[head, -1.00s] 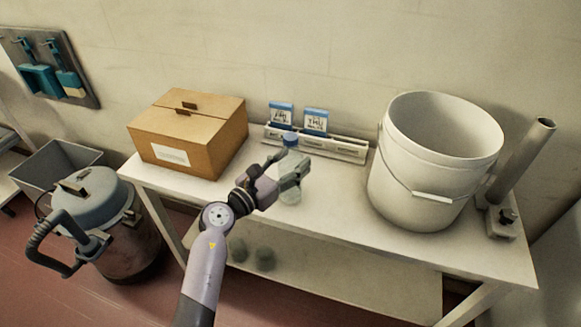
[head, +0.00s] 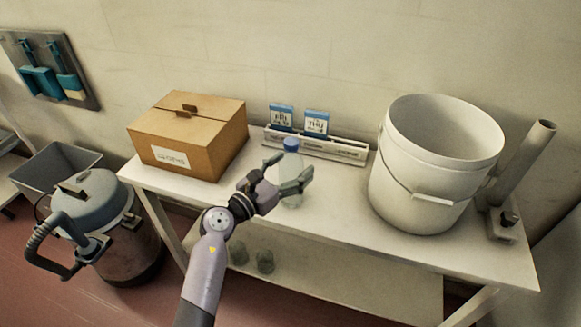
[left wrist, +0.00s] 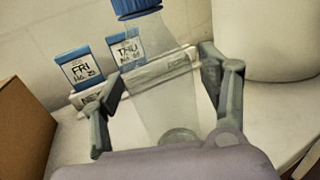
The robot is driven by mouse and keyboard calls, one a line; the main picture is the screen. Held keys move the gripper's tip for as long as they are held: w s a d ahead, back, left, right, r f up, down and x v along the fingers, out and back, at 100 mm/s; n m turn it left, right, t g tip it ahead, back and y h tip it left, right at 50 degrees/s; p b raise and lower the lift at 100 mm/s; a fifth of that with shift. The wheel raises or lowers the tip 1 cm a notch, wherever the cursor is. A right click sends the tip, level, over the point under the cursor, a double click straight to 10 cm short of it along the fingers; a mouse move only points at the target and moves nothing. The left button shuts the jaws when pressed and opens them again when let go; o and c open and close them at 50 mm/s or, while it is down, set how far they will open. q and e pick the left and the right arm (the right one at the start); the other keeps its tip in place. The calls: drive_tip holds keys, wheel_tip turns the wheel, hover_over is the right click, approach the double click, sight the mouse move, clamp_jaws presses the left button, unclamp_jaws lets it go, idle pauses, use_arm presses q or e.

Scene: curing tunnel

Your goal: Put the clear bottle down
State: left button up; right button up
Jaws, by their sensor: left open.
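The clear bottle (head: 290,168) with a blue cap stands upright on the white table (head: 340,212), in front of the white rack. My left gripper (head: 286,178) is open around it, with a finger on each side. In the left wrist view the bottle (left wrist: 160,85) rises between the two spread fingers (left wrist: 165,98), with a gap visible beside them. The gripper partly hides the bottle's lower part in the head view. My right gripper is not in view.
A cardboard box (head: 175,150) is on the table to the left and a large white bucket (head: 415,190) to the right. Behind the bottle is a white rack (head: 335,150) with blue-topped FRI and THU cards. A grey pipe (head: 525,160) stands at the right end.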

use_arm(q)
drive_tip(key=shift+r, duration=0.15)
drive_tip(key=v, duration=1.2)
drive_tip(key=shift+b, duration=0.3)
